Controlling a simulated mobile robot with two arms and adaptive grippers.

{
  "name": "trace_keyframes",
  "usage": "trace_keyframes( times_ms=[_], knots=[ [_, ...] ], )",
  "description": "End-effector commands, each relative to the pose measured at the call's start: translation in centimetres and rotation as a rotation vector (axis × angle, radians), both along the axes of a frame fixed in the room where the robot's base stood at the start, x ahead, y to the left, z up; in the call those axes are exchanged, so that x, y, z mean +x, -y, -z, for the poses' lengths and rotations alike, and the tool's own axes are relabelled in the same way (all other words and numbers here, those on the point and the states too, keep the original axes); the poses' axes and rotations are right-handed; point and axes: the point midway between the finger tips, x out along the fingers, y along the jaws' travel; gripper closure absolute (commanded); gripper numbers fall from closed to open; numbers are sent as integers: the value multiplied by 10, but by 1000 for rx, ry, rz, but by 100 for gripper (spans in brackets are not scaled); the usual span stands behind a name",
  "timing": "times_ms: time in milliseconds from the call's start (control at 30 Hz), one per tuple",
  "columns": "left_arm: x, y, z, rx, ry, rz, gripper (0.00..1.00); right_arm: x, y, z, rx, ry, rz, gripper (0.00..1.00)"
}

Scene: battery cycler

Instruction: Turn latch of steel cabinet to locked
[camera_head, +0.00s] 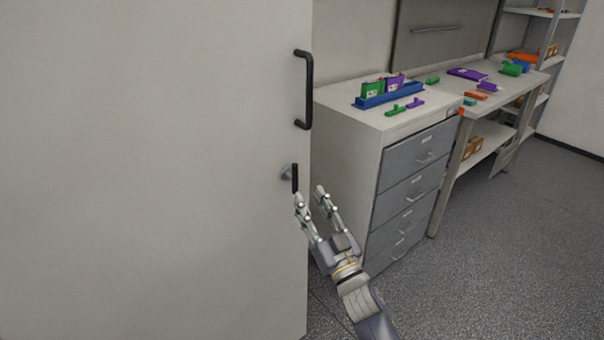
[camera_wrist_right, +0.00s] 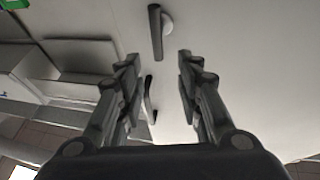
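The steel cabinet (camera_head: 150,170) fills the left of the head view, its door closed as far as I can see. Its latch (camera_head: 295,178) is a short black lever on a round grey mount near the door's right edge, standing about vertical. My right gripper (camera_head: 310,195) is open and empty, just below and right of the latch, apart from it. In the right wrist view, the latch (camera_wrist_right: 156,32) shows beyond the open fingertips (camera_wrist_right: 158,58), towards the top. My left gripper is not in view.
A black door handle (camera_head: 308,90) is above the latch and also shows in the wrist view (camera_wrist_right: 148,97). A drawer unit (camera_head: 412,180) stands close to the right, with a blue rack (camera_head: 390,96) on top. Open floor (camera_head: 510,250) lies at right.

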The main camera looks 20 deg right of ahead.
Motion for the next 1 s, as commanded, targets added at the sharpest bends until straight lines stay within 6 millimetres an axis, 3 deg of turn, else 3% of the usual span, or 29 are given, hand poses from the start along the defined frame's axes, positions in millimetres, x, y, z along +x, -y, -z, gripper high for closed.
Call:
trace_keyframes(
  times_ms=[200, 400, 833, 1000],
  knots=[
    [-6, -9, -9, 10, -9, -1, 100, 41, -6, -19, 2, 0, 1, 67],
    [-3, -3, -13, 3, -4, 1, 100, 67, -10, -29, 2, -1, 1, 67],
    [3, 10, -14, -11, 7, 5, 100, 77, -11, -31, 0, -3, 1, 67],
    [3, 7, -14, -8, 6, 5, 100, 77, -11, -31, 0, -3, 1, 100]
  ],
)
